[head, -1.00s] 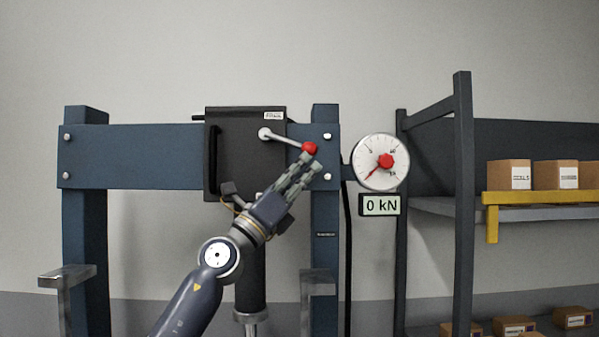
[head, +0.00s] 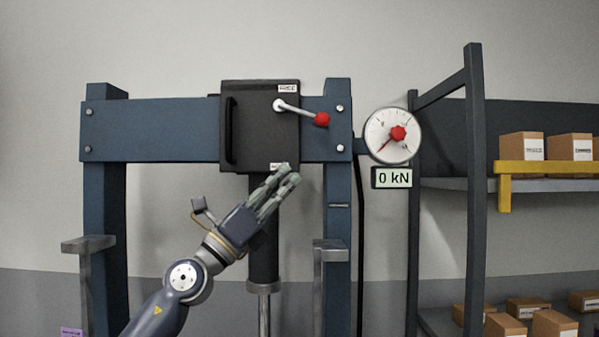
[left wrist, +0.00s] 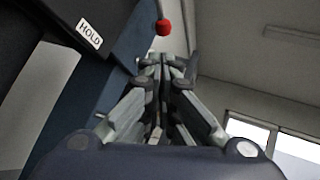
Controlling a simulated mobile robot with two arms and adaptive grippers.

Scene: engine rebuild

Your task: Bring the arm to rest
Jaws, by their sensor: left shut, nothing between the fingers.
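My left gripper (head: 288,174) is shut and empty in the head view, its fingers pointing up and right in front of the press column. It is below the black press box (head: 255,125) and apart from the lever with the red knob (head: 321,119). In the left wrist view the shut fingers (left wrist: 165,70) point up, and the red knob (left wrist: 163,27) shows beyond them. A "HOLD" label (left wrist: 89,34) is at the upper left there. My right gripper is not in view.
The blue press frame (head: 185,130) stands behind my arm. A dial gauge (head: 392,135) and a display reading 0 kN (head: 392,178) are at its right. Shelving (head: 474,190) with several cardboard boxes is further right. Open wall space lies left.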

